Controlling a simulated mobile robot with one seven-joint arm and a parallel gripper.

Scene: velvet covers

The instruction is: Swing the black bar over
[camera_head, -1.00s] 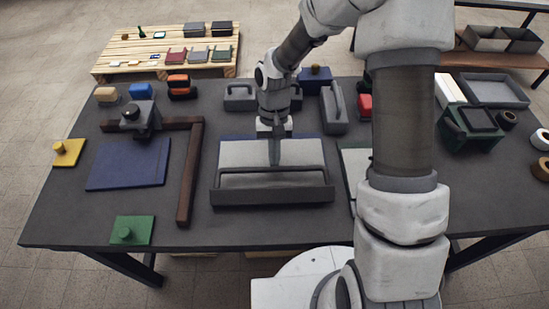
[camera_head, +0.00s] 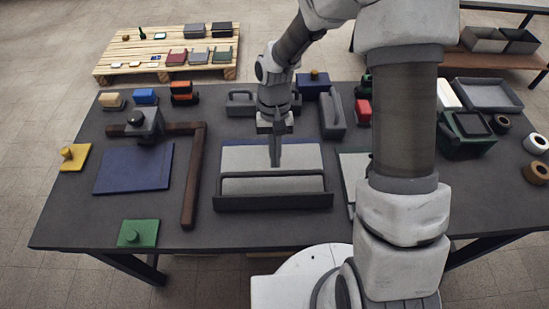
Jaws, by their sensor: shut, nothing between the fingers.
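The black bar (camera_head: 273,203) lies across the front of a flat board in the middle of the table. A thin dark frame runs back from its ends around a grey strip (camera_head: 270,186). A pale grey panel (camera_head: 240,158) lies behind this strip, with a narrow blue edge at its back. My gripper (camera_head: 275,162) points down over the pale panel, behind the bar, with its fingers shut and empty. I cannot tell whether the fingertips touch the panel or the frame's rear edge.
Left of the board are a brown angled rail (camera_head: 193,180), a blue panel (camera_head: 133,168), a grey block with a black knob (camera_head: 145,124) and a green knobbed plate (camera_head: 138,233). Grey handled blocks (camera_head: 332,112) stand behind. My arm hides part of the right side.

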